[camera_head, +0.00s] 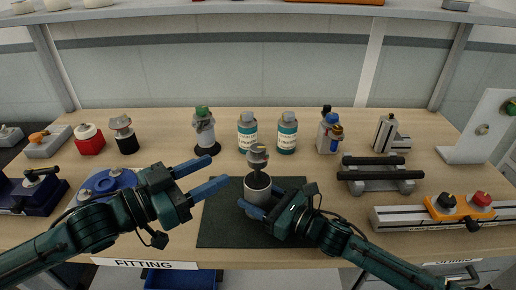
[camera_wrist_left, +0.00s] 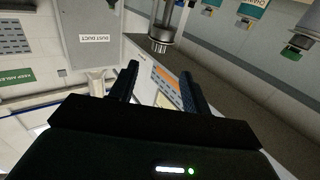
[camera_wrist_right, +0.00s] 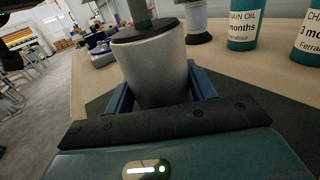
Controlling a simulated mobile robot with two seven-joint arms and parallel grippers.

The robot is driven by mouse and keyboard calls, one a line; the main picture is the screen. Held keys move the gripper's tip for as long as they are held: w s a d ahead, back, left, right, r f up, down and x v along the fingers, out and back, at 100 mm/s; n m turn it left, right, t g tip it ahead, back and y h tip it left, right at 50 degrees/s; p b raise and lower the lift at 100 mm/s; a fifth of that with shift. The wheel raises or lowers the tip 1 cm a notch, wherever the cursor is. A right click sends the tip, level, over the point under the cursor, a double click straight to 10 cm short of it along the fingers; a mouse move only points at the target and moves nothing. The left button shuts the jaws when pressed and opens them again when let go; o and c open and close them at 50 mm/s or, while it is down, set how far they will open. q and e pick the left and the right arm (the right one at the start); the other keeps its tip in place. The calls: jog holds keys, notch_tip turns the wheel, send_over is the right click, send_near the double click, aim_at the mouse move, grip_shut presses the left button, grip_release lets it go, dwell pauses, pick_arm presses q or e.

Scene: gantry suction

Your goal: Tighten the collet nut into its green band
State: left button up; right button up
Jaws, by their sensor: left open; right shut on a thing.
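A grey cylinder (camera_head: 258,204) with a dark top stands upright on the dark mat, and it also shows in the right wrist view (camera_wrist_right: 155,70). My right gripper (camera_head: 262,203) is shut around its body. A grey metal fitting on a narrow stem (camera_head: 257,156) rises above the cylinder; in the right wrist view only the lower stem (camera_wrist_right: 140,12) shows, greyish green. I cannot clearly make out the collet nut or its green band. My left gripper (camera_head: 219,169) is open and empty, left of the fitting and apart from it. A metal cylinder end (camera_wrist_left: 160,42) shows beyond its fingers in the left wrist view.
The dark mat (camera_head: 220,225) lies mid-bench. Two labelled bottles (camera_head: 248,132) and a green-topped tool on a black base (camera_head: 204,130) stand behind. A blue round fixture (camera_head: 108,184) is left.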

aim_at(254, 154)
pick_arm(q)
jog(key=x, duration=1.1)
jog(key=shift+w+d, duration=0.25)
jog(key=shift+d, duration=0.05)
jog(key=c, duration=1)
jog(key=shift+s+d+n+t+y, duration=0.25)
jog(key=shift+n+t+y, duration=0.15)
jog(key=shift+n+t, duration=0.1)
jog(key=n+t+y, duration=0.1)
jog(key=t+y, duration=0.1)
jog(key=n+t+y, duration=0.1)
jog(key=n+y, duration=0.1)
jog(key=shift+w+a+n+t+y, duration=0.1)
jog(key=shift+w+n+t+y, duration=0.05)
jog(key=shift+n+t+y, duration=0.2)
jog(key=shift+a, duration=0.1)
jog(key=o, duration=1)
jog(key=shift+w, duration=0.1)
jog(key=shift+a, duration=0.1)
